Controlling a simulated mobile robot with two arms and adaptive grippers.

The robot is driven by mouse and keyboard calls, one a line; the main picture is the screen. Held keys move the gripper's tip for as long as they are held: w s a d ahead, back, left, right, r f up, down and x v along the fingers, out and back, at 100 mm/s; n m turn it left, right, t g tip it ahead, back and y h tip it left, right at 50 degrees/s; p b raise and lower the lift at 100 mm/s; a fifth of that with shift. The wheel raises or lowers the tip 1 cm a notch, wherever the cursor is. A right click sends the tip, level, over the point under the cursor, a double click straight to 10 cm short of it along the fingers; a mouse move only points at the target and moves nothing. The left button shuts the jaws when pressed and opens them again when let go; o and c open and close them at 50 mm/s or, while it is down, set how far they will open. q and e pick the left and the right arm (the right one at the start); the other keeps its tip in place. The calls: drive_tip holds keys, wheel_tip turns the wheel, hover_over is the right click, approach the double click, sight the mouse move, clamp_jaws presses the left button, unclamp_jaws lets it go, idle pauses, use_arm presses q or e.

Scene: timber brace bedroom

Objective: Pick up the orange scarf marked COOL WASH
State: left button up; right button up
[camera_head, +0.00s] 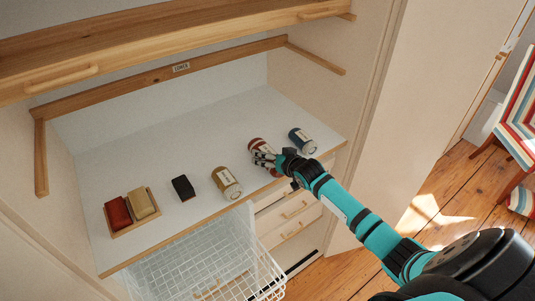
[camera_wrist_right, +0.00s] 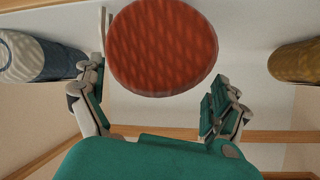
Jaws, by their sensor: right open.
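The orange scarf (camera_head: 259,146) is a rolled, red-orange bundle with a pale label, lying on the white shelf (camera_head: 205,155). The label's words are too small to read. In the right wrist view the round end of the scarf (camera_wrist_right: 162,45) faces me. My right gripper (camera_head: 268,159) is at the near end of the scarf, its fingers partly covering it. In the right wrist view the gripper (camera_wrist_right: 158,92) is open, its fingers apart on either side, with the scarf end just ahead between them. I cannot tell whether they touch. My left gripper is not in view.
A blue roll (camera_head: 302,141) lies close right of the scarf, a mustard roll (camera_head: 226,182) to its left. Further left are a black item (camera_head: 183,188) and a tray (camera_head: 133,226) with red and beige bundles. A wire basket (camera_head: 190,265) juts out below the shelf.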

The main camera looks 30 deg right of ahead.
drive_tip(key=shift+x, duration=0.9)
drive_tip(key=shift+s, duration=0.1)
drive_tip(key=c, duration=1.5)
